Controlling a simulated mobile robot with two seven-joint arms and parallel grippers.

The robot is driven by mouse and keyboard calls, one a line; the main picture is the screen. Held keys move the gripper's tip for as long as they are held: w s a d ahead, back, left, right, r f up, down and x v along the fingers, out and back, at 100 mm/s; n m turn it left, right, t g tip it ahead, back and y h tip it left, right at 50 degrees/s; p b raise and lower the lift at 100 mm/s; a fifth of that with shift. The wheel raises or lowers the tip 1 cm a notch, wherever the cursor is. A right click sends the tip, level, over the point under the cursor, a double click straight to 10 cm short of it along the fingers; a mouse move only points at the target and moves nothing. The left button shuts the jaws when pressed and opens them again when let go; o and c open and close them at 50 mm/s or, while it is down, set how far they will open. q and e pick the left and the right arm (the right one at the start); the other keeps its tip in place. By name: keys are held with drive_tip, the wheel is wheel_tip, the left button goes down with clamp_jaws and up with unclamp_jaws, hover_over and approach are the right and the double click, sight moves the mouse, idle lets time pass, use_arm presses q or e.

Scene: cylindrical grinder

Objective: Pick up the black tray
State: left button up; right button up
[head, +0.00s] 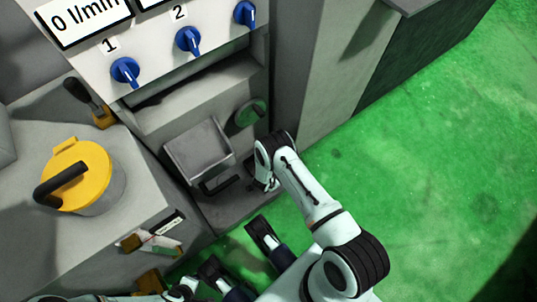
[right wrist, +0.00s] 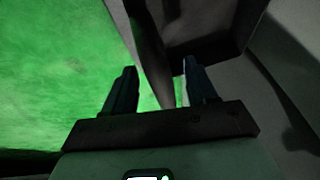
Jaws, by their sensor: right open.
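The black tray (head: 199,150) is an open, square box that looks dark grey in the head view, set against the machine's lower front, with a black handle (head: 221,185) on its near side. My right gripper (head: 266,184) is just right of the handle, partly hidden by its own wrist. In the right wrist view my right gripper (right wrist: 159,68) is open, and a dark bar (right wrist: 150,50), apparently the handle, runs between its fingers. The tray's dark box (right wrist: 198,22) shows above them. A bit of my left arm shows at the bottom edge; its gripper (head: 186,287) is unclear.
A yellow-lidded canister (head: 80,176) with a black handle stands on the grey cabinet at left. Blue knobs (head: 188,40) are on the panel above the tray. A round green part (head: 250,112) sits right of the tray. Green floor (head: 430,150) is open at right.

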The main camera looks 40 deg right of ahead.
drive_tip(key=shift+d+f, duration=0.2)
drive_tip(key=shift+f, duration=0.25)
clamp_jaws()
drive_tip(key=shift+w, duration=0.1)
drive_tip(key=shift+r, duration=0.2)
